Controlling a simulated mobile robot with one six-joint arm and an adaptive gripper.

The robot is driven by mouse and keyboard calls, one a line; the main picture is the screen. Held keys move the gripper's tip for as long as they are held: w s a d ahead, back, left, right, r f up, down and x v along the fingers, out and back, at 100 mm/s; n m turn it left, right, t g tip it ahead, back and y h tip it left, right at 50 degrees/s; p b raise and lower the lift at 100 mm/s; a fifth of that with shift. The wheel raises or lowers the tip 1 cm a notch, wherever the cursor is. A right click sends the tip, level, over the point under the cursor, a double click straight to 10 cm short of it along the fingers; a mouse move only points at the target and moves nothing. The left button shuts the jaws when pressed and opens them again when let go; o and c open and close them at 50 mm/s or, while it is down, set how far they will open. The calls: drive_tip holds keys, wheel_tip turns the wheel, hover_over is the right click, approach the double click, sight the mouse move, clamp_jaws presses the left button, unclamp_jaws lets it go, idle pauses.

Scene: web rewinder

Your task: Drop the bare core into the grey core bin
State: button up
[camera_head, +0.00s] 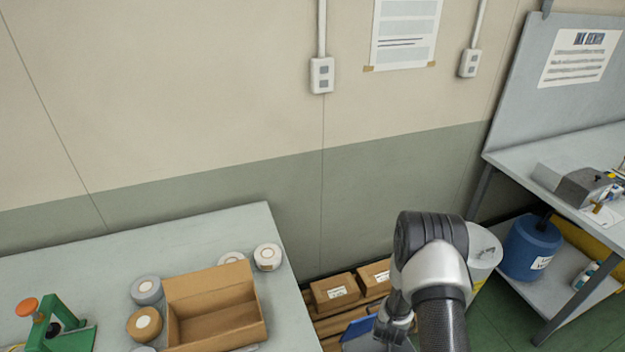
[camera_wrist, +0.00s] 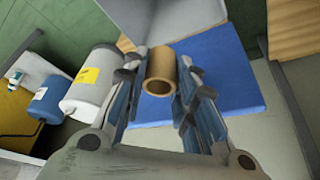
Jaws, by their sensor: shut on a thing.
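In the wrist view my gripper (camera_wrist: 160,92) is shut on a bare brown cardboard core (camera_wrist: 159,88), a short hollow tube with its open end facing the camera. The core sits between the two finger pads, above a blue flat surface (camera_wrist: 232,92). A light grey box-like shape (camera_wrist: 200,38) shows beyond the core; I cannot tell whether it is the grey core bin. In the head view my gripper (camera_head: 393,328) is partly hidden by my own arm, and the core cannot be made out there.
A blue drum (camera_head: 530,248) and a pale drum (camera_head: 484,256) stand right of my arm. Cardboard boxes (camera_head: 335,291) lie on a pallet by the wall. At left a table (camera_head: 230,224) holds an open carton (camera_head: 213,308) and several rolls.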

drive_tip(key=d+f+m+b, duration=0.1)
drive_tip(key=d+f+b, duration=0.1)
drive_tip(key=f, duration=0.7)
drive_tip(key=d+f+m+b, duration=0.2)
drive_tip(key=d+f, duration=0.1)
drive_tip(key=f, duration=0.7)
drive_tip(key=shift+d+f+g+h, duration=0.25)
drive_tip(key=shift+d+g+h, duration=0.05)
drive_tip(key=shift+g+h, duration=0.1)
drive_tip(key=o, duration=0.8)
drive_tip(key=v, duration=1.2)
drive_tip(key=shift+s, duration=0.15)
